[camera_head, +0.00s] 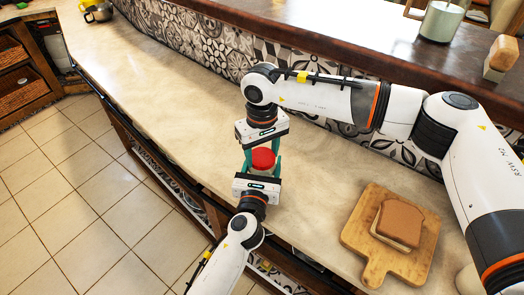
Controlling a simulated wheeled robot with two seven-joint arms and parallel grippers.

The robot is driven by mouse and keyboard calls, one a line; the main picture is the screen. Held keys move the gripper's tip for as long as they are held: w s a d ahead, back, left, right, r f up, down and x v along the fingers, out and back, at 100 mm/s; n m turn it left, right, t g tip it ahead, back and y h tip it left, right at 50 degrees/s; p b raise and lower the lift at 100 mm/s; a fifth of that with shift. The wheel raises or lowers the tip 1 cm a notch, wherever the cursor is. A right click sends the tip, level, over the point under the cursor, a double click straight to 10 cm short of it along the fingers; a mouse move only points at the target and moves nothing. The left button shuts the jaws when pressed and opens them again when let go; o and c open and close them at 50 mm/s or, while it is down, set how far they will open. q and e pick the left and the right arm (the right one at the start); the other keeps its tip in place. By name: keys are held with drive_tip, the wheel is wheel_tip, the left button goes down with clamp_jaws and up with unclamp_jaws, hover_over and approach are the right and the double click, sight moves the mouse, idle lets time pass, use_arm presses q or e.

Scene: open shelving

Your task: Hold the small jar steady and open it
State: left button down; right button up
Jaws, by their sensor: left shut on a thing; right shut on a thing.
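A small jar with a red lid (263,158) is above or on the pale counter, between my two grippers. My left gripper (261,174) comes from the bottom of the view and is shut on the jar from the near side. My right gripper (262,150), on the arm from the right, is shut on the jar from the far side. Teal fingers flank the jar on both sides. The lid is on the jar. The fingers hide much of the jar's body, and which part each gripper grips is not clear.
A wooden cutting board (360,266) with bread slices (399,222) lies at the lower right of the counter (170,90). The counter's left stretch is mostly clear. A dark raised ledge (300,20) runs behind, with a glass (440,20). A kettle (98,12) stands far left.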

sight(262, 156)
drive_tip(key=shift+n, duration=0.4)
drive_tip(key=shift+r, duration=0.2)
drive_tip(key=shift+r, duration=0.9)
drive_tip(key=shift+r, duration=0.1)
drive_tip(key=shift+r, duration=1.95)
use_arm(q)
drive_tip(key=shift+c, duration=1.2)
unclamp_jaws()
